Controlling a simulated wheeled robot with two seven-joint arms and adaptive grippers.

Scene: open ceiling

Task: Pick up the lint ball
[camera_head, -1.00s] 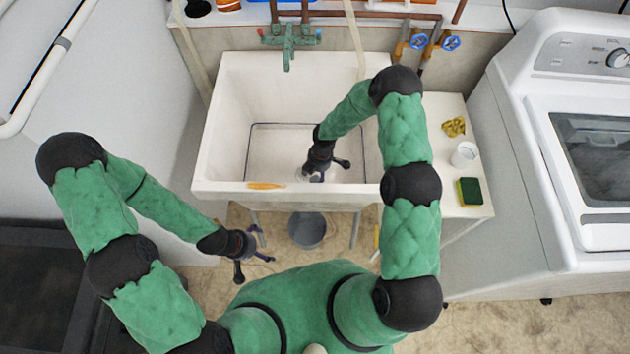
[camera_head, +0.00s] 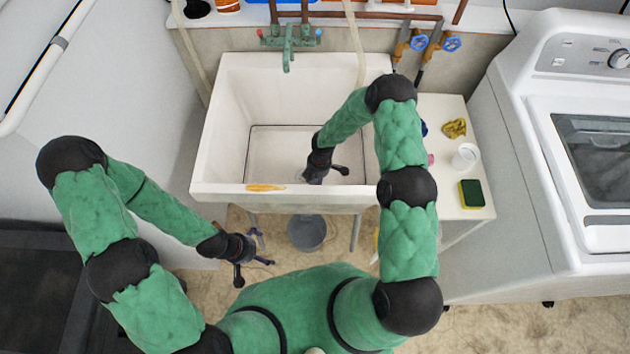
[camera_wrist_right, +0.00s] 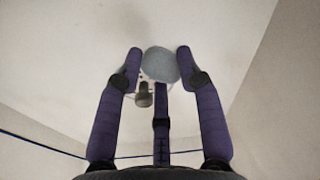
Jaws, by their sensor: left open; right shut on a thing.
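The lint ball (camera_wrist_right: 161,64) is a round grey-blue fuzzy clump in the right wrist view. It sits between the fingertips of my right gripper (camera_wrist_right: 160,72), which is shut on it. In the head view my right gripper (camera_head: 322,174) is inside the white sink (camera_head: 222,120), low near its front wall; the lint ball is not clear there. My left gripper (camera_head: 246,262) is open and empty, in front of the sink and to the left of the bucket.
A grey bucket (camera_head: 307,232) stands on the floor under the sink. The side shelf (camera_head: 455,120) holds a sponge (camera_head: 471,194), a white cup (camera_head: 465,156) and a yellow crumpled cloth (camera_head: 454,128). An orange-yellow item (camera_head: 265,187) lies on the sink's front rim. A drain (camera_wrist_right: 144,95) shows below.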

